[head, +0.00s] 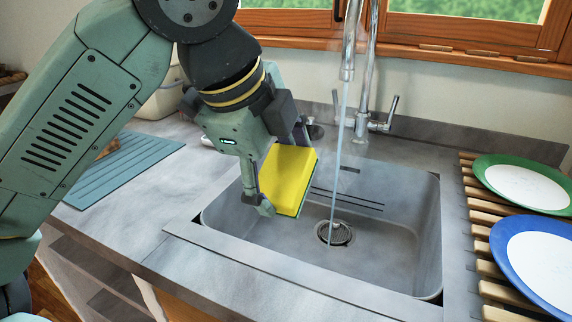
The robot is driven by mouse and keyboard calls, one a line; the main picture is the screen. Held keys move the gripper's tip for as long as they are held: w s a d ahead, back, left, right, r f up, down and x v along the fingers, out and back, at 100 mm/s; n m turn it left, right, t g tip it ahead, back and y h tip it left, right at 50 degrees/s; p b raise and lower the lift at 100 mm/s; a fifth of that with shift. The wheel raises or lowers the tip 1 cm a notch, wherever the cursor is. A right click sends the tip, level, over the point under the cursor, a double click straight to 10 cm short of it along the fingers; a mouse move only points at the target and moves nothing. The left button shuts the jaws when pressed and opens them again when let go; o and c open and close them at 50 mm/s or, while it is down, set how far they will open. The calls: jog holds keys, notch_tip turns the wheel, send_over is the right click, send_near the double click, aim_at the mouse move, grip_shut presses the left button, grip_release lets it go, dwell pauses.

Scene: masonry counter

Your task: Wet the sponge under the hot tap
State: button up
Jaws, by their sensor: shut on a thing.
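My gripper (285,178) is shut on a yellow sponge (287,177) with a green underside. It holds the sponge, tilted, over the left part of the grey sink (392,255). The tap (348,60) is at the back of the sink, and a thin stream of water (337,165) runs from its spout down near the drain (334,232). The sponge is to the left of the stream, with a small gap between them in the picture. I cannot tell from this view whether the sponge is wet.
A wooden slatted rack (482,232) to the right of the sink bears a green-rimmed plate (525,185) and a blue-rimmed plate (540,262). A blue-grey ribbed mat (115,178) lies on the counter at left. The right part of the sink is clear.

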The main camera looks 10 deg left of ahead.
aim_at(308, 171)
jog(key=shift+s+d+f, duration=0.1)
jog(key=shift+d, duration=0.3)
jog(key=w+d+f, duration=0.2)
jog(key=w+d, duration=0.4)
jog(key=w, duration=0.6)
jog(key=shift+d+f, duration=0.35)
jog(key=shift+f, duration=0.05)
dwell(0.4)
jog(key=shift+s+a+b, duration=0.35)
jog(key=shift+s+a, duration=0.3)
jog(key=shift+s, duration=0.5)
jog(key=shift+s+a+b, duration=0.4)
jog(key=shift+s+a, duration=0.25)
jog(key=shift+s, duration=0.55)
jog(key=shift+s+a+b, duration=0.35)
jog(key=shift+s+a, duration=0.3)
jog(key=shift+s, duration=0.5)
